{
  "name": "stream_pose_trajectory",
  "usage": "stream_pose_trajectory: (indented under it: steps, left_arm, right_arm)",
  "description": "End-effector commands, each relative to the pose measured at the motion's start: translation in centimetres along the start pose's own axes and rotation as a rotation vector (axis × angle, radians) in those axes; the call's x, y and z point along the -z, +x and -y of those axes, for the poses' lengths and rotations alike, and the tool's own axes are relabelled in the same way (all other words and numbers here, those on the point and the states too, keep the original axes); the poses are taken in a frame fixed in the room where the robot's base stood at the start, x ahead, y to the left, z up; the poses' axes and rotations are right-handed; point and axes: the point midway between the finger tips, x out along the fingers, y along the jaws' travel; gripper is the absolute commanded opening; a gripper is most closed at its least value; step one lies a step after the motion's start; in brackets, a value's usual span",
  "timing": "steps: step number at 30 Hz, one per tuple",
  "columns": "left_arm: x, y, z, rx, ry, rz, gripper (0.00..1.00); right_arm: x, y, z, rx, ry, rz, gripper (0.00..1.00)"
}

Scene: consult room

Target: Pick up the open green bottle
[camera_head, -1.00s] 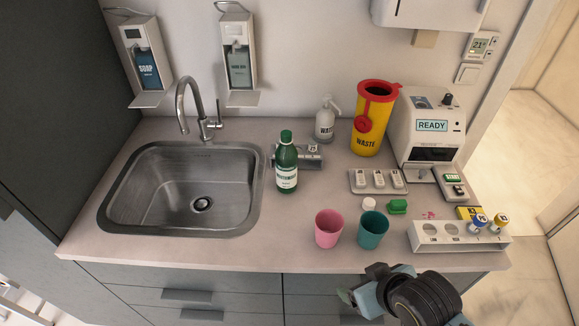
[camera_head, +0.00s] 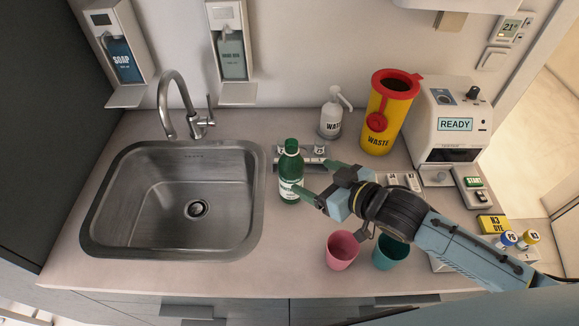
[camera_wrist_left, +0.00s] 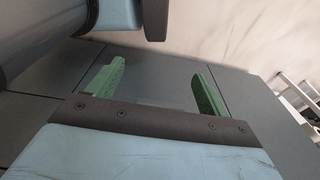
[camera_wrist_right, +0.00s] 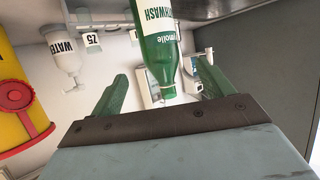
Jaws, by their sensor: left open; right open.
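The green mouthwash bottle (camera_head: 291,174) stands upright on the counter, just right of the sink. My right gripper (camera_head: 314,178) is open, its green fingers reaching in from the right, close beside the bottle. In the right wrist view the bottle (camera_wrist_right: 159,40) appears upside down, its narrow end lined up between the spread fingers (camera_wrist_right: 162,76). Nothing is gripped. My left gripper (camera_wrist_left: 157,68) shows only in its own wrist view, open and empty, in front of dark grey panels.
The sink (camera_head: 170,205) lies left of the bottle. A pink cup (camera_head: 341,252) and a teal cup (camera_head: 389,253) stand under my right arm. A white pump bottle (camera_head: 331,118) and yellow waste bin (camera_head: 387,115) stand behind. My arm covers part of the right counter.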

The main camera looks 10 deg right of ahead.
Motion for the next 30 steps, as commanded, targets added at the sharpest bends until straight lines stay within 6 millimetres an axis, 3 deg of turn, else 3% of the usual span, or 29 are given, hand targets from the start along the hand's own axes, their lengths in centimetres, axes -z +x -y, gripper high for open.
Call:
stream_pose_trajectory:
  steps: [3, 6, 10, 18, 24, 30]
  left_arm:
    - [-3.5, -0.4, -0.6, -0.007, 0.0, 0.054, 0.79]
    - [-4.7, -0.5, -0.8, -0.01, 0.0, 0.074, 0.79]
    - [-4.3, -0.5, -0.7, -0.009, 0.0, 0.067, 0.79]
    - [-1.0, -0.6, -0.2, -0.003, 0.0, 0.015, 0.79]
    - [-1.4, -0.8, -0.3, -0.004, 0.001, 0.022, 0.79]
    - [-2.3, -0.8, -0.4, -0.005, 0.001, 0.036, 0.79]
  right_arm:
    - [0.2, 2.5, 0.0, -0.001, 0.001, -0.004, 0.8]
    - [0.2, 4.2, -0.1, -0.001, -0.001, -0.003, 0.8]
    - [0.1, 5.5, 0.0, -0.001, -0.001, -0.001, 0.8]
    - [0.1, 7.5, -0.1, -0.001, -0.001, -0.001, 0.8]
    - [0.0, 10.1, -0.1, -0.001, -0.001, -0.001, 0.8]
    - [-0.1, 11.0, -0.1, 0.0, -0.003, 0.0, 0.8]
